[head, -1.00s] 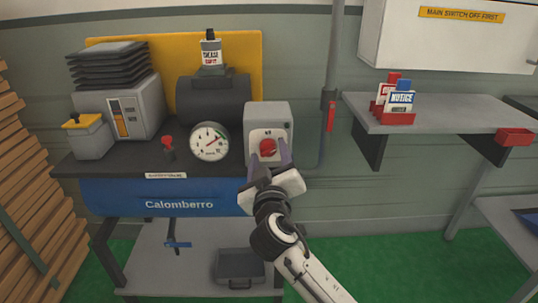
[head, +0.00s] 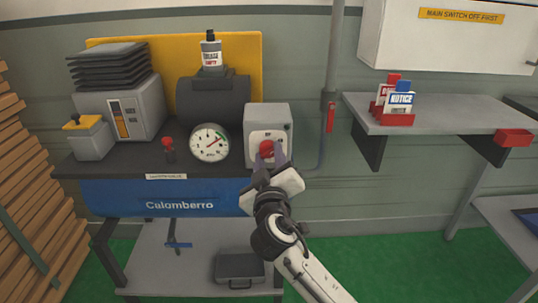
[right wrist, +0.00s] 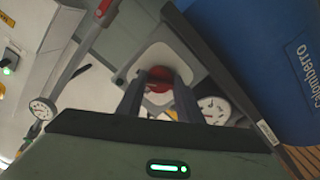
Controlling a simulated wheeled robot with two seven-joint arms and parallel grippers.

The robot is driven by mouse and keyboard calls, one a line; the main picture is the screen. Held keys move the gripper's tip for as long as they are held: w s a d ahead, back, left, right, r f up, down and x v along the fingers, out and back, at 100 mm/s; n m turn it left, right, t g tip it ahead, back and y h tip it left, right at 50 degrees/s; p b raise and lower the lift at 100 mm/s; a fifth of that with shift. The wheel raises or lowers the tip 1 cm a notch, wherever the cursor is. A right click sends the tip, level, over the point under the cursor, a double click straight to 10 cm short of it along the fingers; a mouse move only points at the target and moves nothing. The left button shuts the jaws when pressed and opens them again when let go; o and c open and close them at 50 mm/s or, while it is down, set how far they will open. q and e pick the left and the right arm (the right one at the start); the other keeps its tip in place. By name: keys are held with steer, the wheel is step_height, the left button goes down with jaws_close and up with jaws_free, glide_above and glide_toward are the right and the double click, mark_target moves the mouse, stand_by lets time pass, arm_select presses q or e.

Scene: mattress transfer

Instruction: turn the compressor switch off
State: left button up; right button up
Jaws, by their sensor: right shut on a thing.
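The compressor switch is a grey box (head: 267,120) with a light face plate and a red rotary knob (head: 266,148). It stands at the right end of the black top above the blue Calomberro tank (head: 120,198). My right gripper (head: 268,158) is at the front of the switch, shut on the red knob. In the right wrist view the red knob (right wrist: 158,88) sits between my two dark fingers, which hide part of it. I cannot read the knob's exact setting. My left gripper is not in view.
A round pressure gauge (head: 209,143) and a small red-topped valve (head: 168,147) stand left of the switch. A pipe with a red lever (head: 331,117) runs up the wall to the right. A shelf (head: 440,113) holds notice cards (head: 401,99).

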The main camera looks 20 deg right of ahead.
steer(key=shift+r+n+p, duration=0.15)
steer(key=shift+n+p, duration=0.3)
steer(key=shift+n, duration=0.25)
steer(key=shift+n+p, duration=0.55)
steer(key=shift+n, duration=0.45)
steer(key=n+p, duration=0.1)
steer(key=n, duration=0.1)
steer(key=shift+n+p, duration=0.3)
steer(key=n+p, duration=0.1)
steer(key=n, duration=0.2)
steer(key=shift+p, duration=0.35)
steer(key=shift+n+p, duration=0.35)
steer(key=shift+n, duration=0.35)
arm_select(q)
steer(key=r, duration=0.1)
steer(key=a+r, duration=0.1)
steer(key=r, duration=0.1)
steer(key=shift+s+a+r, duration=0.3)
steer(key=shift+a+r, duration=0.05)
arm_select(e)
steer(key=shift+n, duration=0.3)
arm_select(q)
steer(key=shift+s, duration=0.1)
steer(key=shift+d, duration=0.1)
arm_select(e)
steer(key=o, duration=1)
